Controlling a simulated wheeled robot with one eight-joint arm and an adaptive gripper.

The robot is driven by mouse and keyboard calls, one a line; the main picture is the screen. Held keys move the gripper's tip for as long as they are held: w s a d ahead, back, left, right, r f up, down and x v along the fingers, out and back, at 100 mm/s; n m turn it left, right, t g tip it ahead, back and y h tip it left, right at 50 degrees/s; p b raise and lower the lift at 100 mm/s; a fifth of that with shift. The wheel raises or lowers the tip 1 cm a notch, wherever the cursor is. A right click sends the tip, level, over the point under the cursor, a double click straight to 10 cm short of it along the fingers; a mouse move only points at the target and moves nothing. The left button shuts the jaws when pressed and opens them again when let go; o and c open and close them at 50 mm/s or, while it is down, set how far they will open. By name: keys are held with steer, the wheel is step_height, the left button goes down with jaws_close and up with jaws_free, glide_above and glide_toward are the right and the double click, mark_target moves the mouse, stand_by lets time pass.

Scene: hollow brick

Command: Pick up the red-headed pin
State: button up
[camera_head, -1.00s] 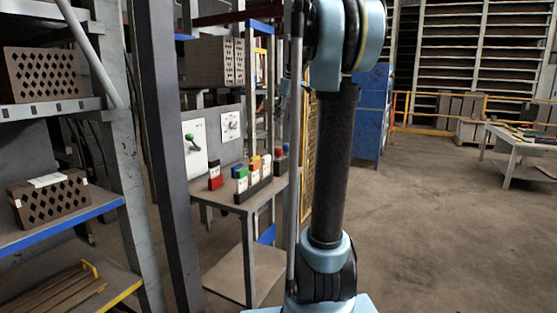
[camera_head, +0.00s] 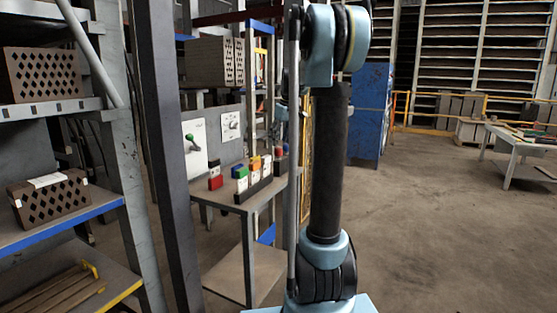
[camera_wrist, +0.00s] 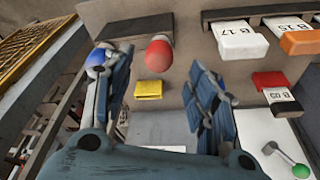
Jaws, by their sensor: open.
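The red-headed pin shows in the wrist view as a rounded red head (camera_wrist: 158,54) with a pale part at its upper end. It lies in the gap between the two fingers of my gripper (camera_wrist: 157,68), near the fingertips, and I see no finger touching it. The gripper is open and empty. A blue rounded head (camera_wrist: 96,62) shows beside and partly behind the left finger. In the head view my gripper is not clearly visible behind my arm, and I cannot surely pick out the pin there.
A small table (camera_head: 225,195) holds coloured, labelled blocks. In the wrist view, a yellow block (camera_wrist: 148,90), a white block (camera_wrist: 240,40) and a red block (camera_wrist: 270,80) lie near the fingers. A white panel with a green-knobbed lever (camera_head: 190,138) stands behind. A shelf (camera_head: 60,225) is left.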

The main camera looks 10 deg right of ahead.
mark_target(278, 149)
steer(key=shift+x, duration=2.9)
steer(key=shift+w, duration=0.1)
steer(key=shift+r, duration=0.1)
steer(key=c, duration=1.2)
